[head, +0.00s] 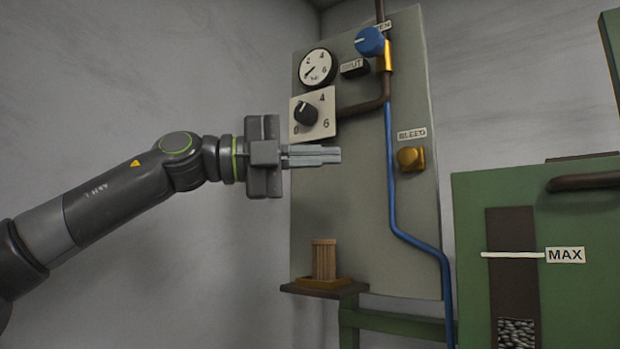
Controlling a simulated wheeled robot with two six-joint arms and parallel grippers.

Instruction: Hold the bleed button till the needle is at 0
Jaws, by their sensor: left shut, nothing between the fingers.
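The round brass-yellow bleed button (409,159) sits on the grey panel (360,220), under a "BLEED" label (412,134). My left gripper (340,155) comes in from the left with its fingers shut and empty. In the picture its fingertips point right, towards the button, with a clear gap between them. The white gauge (316,68) is at the panel's upper left. Its dark needle appears to point to the lower left; the 0 mark is too small to read. My right gripper is not in view.
A black knob (305,113) on a 0–6 dial is just above my left gripper. A blue valve knob (370,41) and blue pipe (391,190) run left of the button. A green machine (590,230) stands at right. A small shelf (320,292) holds a wooden bundle (324,260).

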